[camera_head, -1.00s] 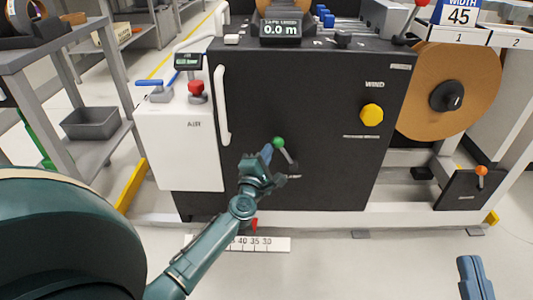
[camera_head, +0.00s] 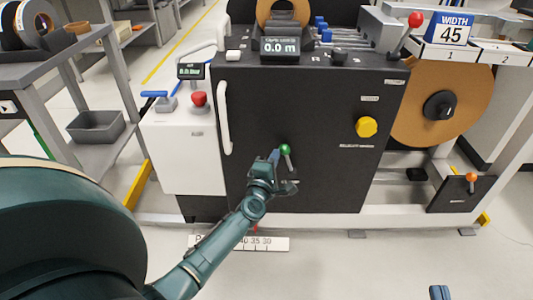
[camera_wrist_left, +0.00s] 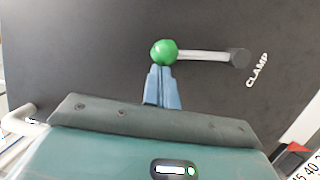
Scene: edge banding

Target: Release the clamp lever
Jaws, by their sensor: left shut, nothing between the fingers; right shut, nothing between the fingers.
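The clamp lever has a green ball knob (camera_head: 285,149) and a light rod, on the lower middle of the dark machine panel (camera_head: 300,110). The knob shows in the left wrist view (camera_wrist_left: 164,52), its rod running right to a dark pivot (camera_wrist_left: 240,58) beside the word CLAMP. The lever stands nearly upright on the panel. My left gripper (camera_head: 275,156) is shut and empty. Its fingertips (camera_wrist_left: 162,72) are at the knob's left side, touching it or nearly so, not around it. My right gripper (camera_head: 440,293) is only partly visible at the bottom edge, low and away from the machine.
A yellow knob (camera_head: 366,127) sits right of the lever, and a white handle (camera_head: 224,117) left of it. An orange-knobbed lever (camera_head: 472,177) is at lower right. A white scale strip (camera_head: 270,243) lies below.

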